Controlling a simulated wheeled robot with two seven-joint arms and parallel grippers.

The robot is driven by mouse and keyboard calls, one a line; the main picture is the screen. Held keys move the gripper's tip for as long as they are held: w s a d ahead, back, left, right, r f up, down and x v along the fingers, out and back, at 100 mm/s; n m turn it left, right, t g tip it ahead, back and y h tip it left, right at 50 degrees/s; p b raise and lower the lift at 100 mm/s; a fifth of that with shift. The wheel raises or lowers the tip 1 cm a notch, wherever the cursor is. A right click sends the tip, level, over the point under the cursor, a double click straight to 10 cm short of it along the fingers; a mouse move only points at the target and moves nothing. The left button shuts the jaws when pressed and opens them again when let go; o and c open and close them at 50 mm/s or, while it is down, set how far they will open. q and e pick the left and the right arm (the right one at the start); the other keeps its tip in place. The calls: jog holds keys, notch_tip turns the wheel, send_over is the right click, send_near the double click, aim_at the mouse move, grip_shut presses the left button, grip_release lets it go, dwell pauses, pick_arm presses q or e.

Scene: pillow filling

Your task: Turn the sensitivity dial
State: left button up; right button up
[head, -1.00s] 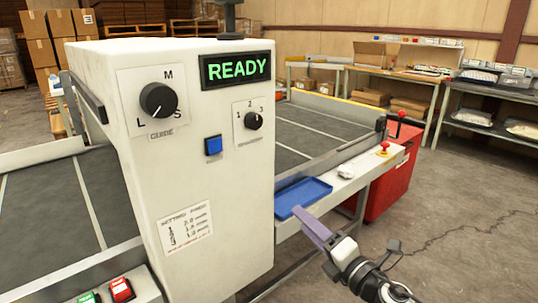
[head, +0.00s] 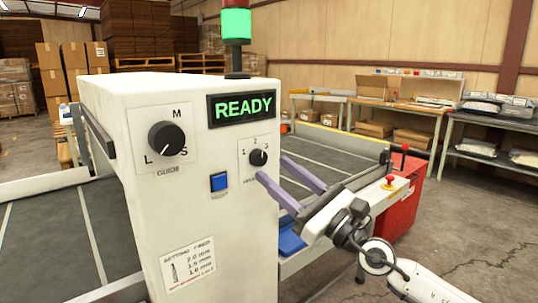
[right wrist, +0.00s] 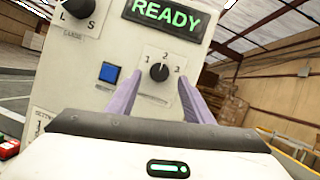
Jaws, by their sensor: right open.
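The machine's white front panel (head: 220,240) carries a small black dial (head: 258,157) marked 1, 2 and 3. The label under it is too small to read, and so is its exact setting. My right gripper (head: 273,168) is open and empty in front of this dial, with its two purple fingers pointing at the panel. In the right wrist view the dial (right wrist: 159,72) shows between the fingertips (right wrist: 160,80), and I see no contact. My left gripper is not in view.
A larger black GUIDE dial (head: 166,138) marked L, M, S sits at the upper left, and a blue button (head: 219,182) sits between the dials. A green READY display (head: 242,107) is above. A blue tray (head: 290,242) lies right of the panel, below my gripper.

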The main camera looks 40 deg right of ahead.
aim_at(263, 160)
jog(key=shift+p+x, duration=0.5)
jog(key=shift+x, duration=1.2)
jog(key=c, duration=1)
